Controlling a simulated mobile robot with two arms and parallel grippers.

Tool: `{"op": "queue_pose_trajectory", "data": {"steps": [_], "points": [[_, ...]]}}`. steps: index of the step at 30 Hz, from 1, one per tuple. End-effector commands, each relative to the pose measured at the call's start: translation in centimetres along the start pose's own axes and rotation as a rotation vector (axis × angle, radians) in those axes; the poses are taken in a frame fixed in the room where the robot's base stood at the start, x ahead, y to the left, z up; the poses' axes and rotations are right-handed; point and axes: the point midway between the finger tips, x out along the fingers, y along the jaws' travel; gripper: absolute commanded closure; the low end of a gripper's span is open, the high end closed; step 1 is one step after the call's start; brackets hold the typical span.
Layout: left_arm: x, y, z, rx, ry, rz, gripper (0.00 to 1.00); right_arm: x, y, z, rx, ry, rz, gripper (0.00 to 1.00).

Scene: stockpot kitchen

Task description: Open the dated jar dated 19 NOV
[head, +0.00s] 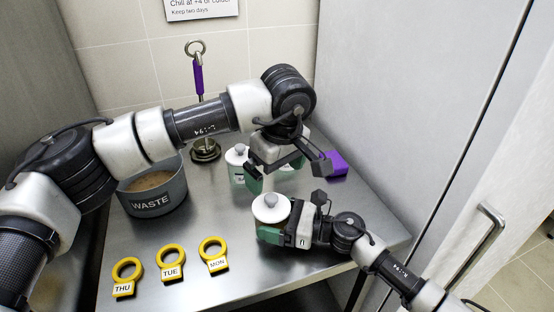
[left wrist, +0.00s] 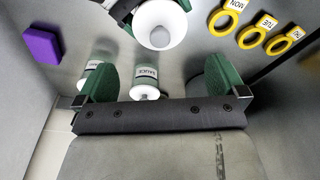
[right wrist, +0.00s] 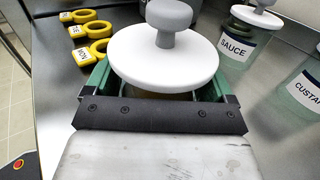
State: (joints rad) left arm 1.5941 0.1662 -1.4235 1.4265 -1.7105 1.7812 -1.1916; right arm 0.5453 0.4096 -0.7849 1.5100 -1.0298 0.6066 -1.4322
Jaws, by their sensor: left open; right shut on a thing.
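A jar with a white lid and grey knob (head: 270,207) stands at the front right of the steel counter. My right gripper (head: 268,236) is shut on this jar, just under the lid; in the right wrist view the lid (right wrist: 163,58) is on, and no date shows. My left gripper (head: 288,178) is open above and behind it; the same lid shows in the left wrist view (left wrist: 160,28). A jar labelled SAUCE (right wrist: 240,40) and one whose label begins CUSTA (right wrist: 305,90) stand behind. The sauce jar also shows between my left fingers (left wrist: 145,82).
A grey WASTE tub (head: 152,190) stands at the left. Yellow rings tagged THU (head: 125,277), TUE (head: 171,263) and MON (head: 213,253) lie along the front. A purple block (head: 336,163) lies near the right wall. A purple-handled tool (head: 198,78) hangs behind.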

Motion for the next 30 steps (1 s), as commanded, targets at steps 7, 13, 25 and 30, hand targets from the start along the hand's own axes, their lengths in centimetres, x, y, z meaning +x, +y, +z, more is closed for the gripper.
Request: {"op": "queue_pose_trajectory", "data": {"steps": [7, 13, 25, 30], "points": [[5.0, -0.1, 0.0, -0.001, -0.002, -0.003, 0.00, 0.0, 0.0, 0.1, 0.000, -0.001, 0.000, 0.58], [7.8, -0.1, 0.0, -0.004, -0.001, -0.002, 0.00, 0.0, 0.0, 0.1, 0.000, -0.001, -0.001, 0.58], [9.1, 0.0, 0.0, -0.003, 0.000, 0.000, 0.00, 0.0, 0.0, 0.1, 0.000, -0.001, -0.001, 0.58], [9.0, 0.0, 0.0, -0.003, 0.000, 0.000, 0.15, 0.0, 0.0, 0.1, 0.000, -0.001, -0.001, 0.58]]}}
